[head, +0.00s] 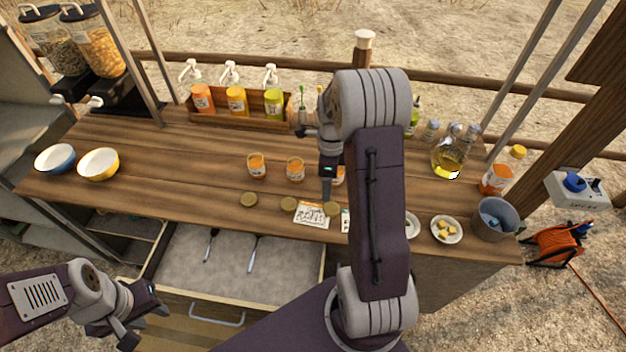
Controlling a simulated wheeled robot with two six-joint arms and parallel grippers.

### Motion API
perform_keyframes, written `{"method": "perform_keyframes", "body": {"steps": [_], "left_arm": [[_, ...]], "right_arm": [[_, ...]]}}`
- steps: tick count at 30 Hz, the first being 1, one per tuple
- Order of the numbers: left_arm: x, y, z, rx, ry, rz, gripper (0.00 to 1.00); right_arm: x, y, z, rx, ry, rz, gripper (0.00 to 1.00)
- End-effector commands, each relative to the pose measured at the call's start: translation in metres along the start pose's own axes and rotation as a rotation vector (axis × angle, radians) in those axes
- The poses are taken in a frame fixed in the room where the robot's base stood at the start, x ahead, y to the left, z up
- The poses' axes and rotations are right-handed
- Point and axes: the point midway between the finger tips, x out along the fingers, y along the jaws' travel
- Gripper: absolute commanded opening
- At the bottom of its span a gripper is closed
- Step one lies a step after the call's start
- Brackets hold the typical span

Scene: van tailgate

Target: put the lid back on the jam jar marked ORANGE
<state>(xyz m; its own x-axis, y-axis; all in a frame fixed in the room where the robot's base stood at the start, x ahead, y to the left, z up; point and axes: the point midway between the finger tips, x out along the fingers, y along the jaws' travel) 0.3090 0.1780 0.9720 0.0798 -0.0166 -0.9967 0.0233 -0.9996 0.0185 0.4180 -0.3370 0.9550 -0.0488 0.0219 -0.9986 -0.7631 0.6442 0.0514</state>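Three small jam jars stand in a row on the wooden counter: a left jar (256,166), a middle jar (295,169) and a right jar (339,176) mostly hidden by my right arm. All hold orange-coloured contents; I cannot read which is marked ORANGE. Three gold lids lie in front: a left lid (249,199), a middle lid (289,203) and a right lid (332,209). My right gripper (326,196) points down just above the right lid; its finger gap and any contact are unclear. My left gripper (147,318) is open and empty, low at the left, before the drawer.
A drawing card (311,215) lies by the lids. Pump bottles (237,100) stand behind; bowls (98,164) are at left. An oil bottle (449,160), a plate (446,229) and a grey bucket (494,219) are at right. An open drawer (225,262) juts out in front.

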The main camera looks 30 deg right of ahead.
Motion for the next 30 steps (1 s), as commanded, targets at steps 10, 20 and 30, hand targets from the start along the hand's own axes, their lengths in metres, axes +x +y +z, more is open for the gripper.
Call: {"method": "perform_keyframes", "body": {"steps": [10,20,30], "left_arm": [[0.000,0.000,0.001,0.000,-0.001,0.000,0.36],[0.000,0.000,0.001,0.000,-0.001,0.000,0.36],[-0.003,0.000,0.000,0.000,-0.001,0.000,0.36]], "right_arm": [[0.011,-0.001,0.001,-0.001,0.002,0.003,0.72],[0.040,-0.001,0.001,-0.001,0.001,0.001,0.72],[0.057,-0.002,0.000,-0.001,0.002,0.006,0.72]]}}
